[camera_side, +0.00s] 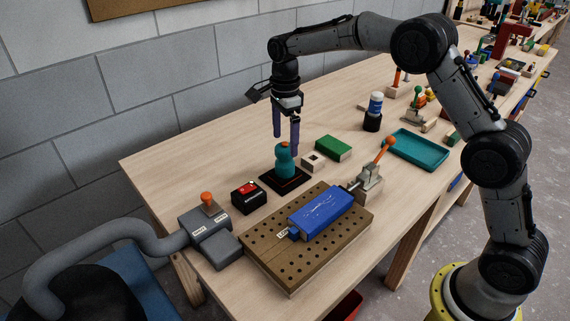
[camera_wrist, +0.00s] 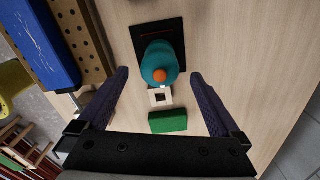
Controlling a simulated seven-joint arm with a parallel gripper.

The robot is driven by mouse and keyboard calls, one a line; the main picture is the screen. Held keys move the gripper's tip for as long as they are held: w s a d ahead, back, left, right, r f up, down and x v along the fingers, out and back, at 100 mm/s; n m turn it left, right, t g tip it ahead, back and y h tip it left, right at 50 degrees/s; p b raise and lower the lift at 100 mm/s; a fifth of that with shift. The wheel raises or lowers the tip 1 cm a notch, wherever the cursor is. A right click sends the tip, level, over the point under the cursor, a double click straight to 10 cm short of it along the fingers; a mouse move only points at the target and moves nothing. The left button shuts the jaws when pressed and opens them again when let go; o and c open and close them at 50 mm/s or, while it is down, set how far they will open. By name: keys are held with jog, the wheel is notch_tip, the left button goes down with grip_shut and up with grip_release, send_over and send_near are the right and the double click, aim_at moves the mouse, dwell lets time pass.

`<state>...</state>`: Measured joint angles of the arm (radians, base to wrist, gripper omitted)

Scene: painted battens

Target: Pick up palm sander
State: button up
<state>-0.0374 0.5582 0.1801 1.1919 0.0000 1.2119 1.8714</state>
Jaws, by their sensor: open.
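The palm sander is a teal, rounded tool (camera_side: 285,163) with an orange spot on top, standing upright on a dark square pad (camera_side: 270,180) on the bench. In the wrist view the sander (camera_wrist: 160,60) lies ahead of my fingers, near the top middle, with the dark pad (camera_wrist: 150,30) under it. In the wrist view my gripper (camera_wrist: 159,76) is open with nothing between the fingertips but the view down to the sander and bench.
A small pale block with a dark hole (camera_side: 312,161) and a green block (camera_side: 333,148) stand close beside the sander. A black box with a red button (camera_side: 248,196) is on its other side. A perforated board (camera_side: 345,232) holds a clamped blue batten (camera_side: 322,211). A teal tray (camera_side: 416,149) lies right.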

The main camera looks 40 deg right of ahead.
jog(key=shift+f, duration=1.1)
grip_shut()
jog(key=shift+r, duration=0.15)
